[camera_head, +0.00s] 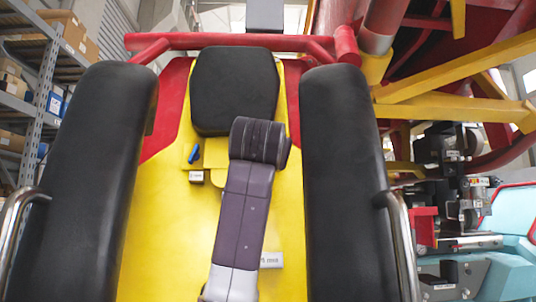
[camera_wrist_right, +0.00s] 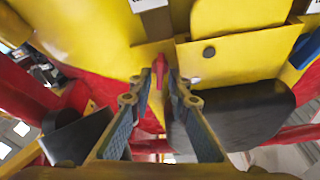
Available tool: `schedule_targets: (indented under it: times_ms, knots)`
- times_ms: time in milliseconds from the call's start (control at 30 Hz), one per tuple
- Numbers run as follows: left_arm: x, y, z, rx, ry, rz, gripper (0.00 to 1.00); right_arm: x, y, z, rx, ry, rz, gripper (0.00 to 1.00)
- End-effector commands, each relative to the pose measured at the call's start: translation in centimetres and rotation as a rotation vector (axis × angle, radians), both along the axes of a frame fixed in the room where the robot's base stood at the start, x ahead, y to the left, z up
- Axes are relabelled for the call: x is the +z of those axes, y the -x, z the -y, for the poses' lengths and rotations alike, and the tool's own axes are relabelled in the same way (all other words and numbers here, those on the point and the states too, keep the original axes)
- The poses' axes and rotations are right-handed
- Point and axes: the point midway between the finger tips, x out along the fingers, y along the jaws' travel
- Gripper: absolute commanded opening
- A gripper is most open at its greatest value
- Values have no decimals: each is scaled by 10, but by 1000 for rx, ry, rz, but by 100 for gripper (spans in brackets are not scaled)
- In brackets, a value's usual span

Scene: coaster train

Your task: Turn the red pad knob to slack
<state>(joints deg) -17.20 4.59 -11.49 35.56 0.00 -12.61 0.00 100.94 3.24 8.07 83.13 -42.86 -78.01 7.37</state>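The red pad knob (camera_wrist_right: 160,66) is a small red piece against the yellow panel (camera_wrist_right: 235,48) in the right wrist view. My right gripper (camera_wrist_right: 161,84) is open, with one blue-padded finger on each side of the knob. The fingertips are close to the knob, with narrow gaps that seem to remain on both sides. In the head view my right arm reaches up the middle of the seat, and its wrist hides the gripper and the red knob. My left gripper is in neither view.
Two long black pads (camera_head: 88,170) (camera_head: 345,190) flank the yellow seat back (camera_head: 170,240), with a black headrest (camera_head: 236,88) above. A blue lever (camera_head: 193,153) sits left of my wrist. Metal handles (camera_head: 402,240) stand at the sides. A red bar (camera_head: 230,41) crosses the top.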

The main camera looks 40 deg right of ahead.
Motion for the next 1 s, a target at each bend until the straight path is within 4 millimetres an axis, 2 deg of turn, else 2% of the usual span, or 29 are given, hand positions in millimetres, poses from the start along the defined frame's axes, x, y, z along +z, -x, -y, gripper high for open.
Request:
schedule_targets:
  times_ms: [300,433,800,1000]
  knots:
    - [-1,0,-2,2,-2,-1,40,-3,-1,0,0,-4,-5,24]
    - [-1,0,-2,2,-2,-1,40,-4,5,-8,0,-2,-5,24]
    - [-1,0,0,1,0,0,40,-16,55,-61,3,-2,-3,24]
    - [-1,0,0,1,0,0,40,-20,74,-80,0,-3,-4,24]
